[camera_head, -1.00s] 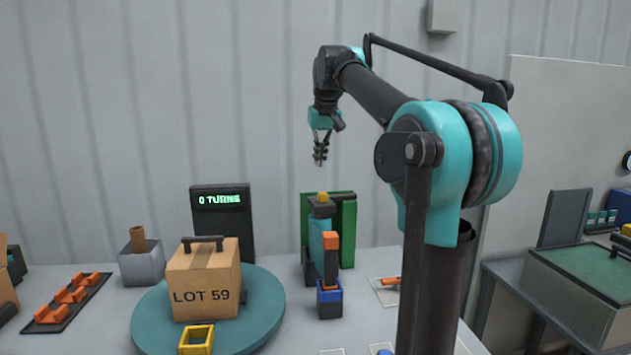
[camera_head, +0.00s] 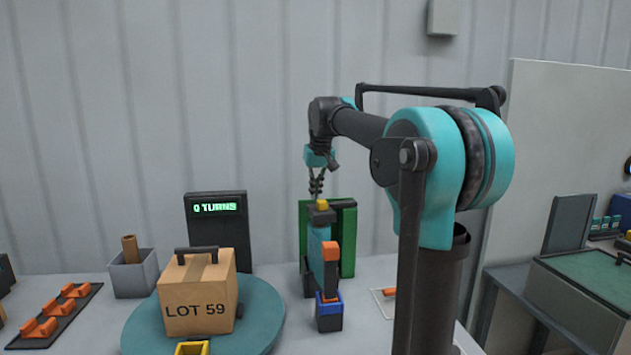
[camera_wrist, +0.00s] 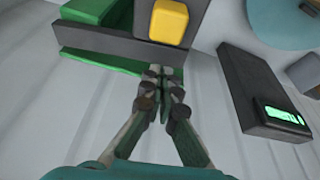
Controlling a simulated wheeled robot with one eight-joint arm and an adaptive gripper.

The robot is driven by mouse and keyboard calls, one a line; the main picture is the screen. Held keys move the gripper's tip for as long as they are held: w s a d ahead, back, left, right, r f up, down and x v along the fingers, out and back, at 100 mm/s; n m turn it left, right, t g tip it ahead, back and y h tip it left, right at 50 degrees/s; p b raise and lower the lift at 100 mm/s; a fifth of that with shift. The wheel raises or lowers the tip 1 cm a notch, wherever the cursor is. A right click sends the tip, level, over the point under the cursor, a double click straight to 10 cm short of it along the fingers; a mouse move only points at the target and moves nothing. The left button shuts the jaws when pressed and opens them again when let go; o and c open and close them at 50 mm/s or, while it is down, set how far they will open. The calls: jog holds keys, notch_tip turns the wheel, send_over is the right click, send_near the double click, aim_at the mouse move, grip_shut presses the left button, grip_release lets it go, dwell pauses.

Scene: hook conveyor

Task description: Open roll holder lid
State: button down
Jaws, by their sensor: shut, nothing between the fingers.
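I cannot tell for sure which part is the lid. In the wrist view the yellow block (camera_wrist: 168,20) sits on the dark grey part (camera_wrist: 115,38), beside the green body (camera_wrist: 102,10).
A teal dispenser with an orange top (camera_head: 330,250) stands in front of the holder. A carton (camera_head: 198,290) sits on a teal turntable (camera_head: 262,310) to the left. Behind it is a dark display (camera_head: 215,225) reading 0 TURNS.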

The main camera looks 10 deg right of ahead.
aim_at(322, 200)
jog(key=shift+s+d+r, duration=0.1)
jog(key=shift+s+d, duration=0.05)
jog(key=shift+s, duration=1.35)
jog(key=shift+s, duration=0.1)
jog(key=shift+s+d+n+y, duration=0.3)
jog(key=shift+s+d+n, duration=0.2)
jog(key=shift+s+n, duration=0.35)
jog(key=s+d+n, duration=0.1)
jog(key=s+d+n+y, duration=0.1)
jog(key=n, duration=0.1)
jog(key=s+d+n+g, duration=0.1)
jog(key=n, duration=0.1)
jog(key=shift+s+d+n+y, duration=0.25)
jog(key=shift+s+d+y, duration=0.05)
jog(key=shift+d, duration=0.05)
jog(key=s+d+n+g+y, duration=0.1)
jog(key=d+n, duration=0.4)
jog(key=d, duration=0.4)
jog(key=shift+d+n+g, duration=0.3)
jog(key=shift+s, duration=0.1)
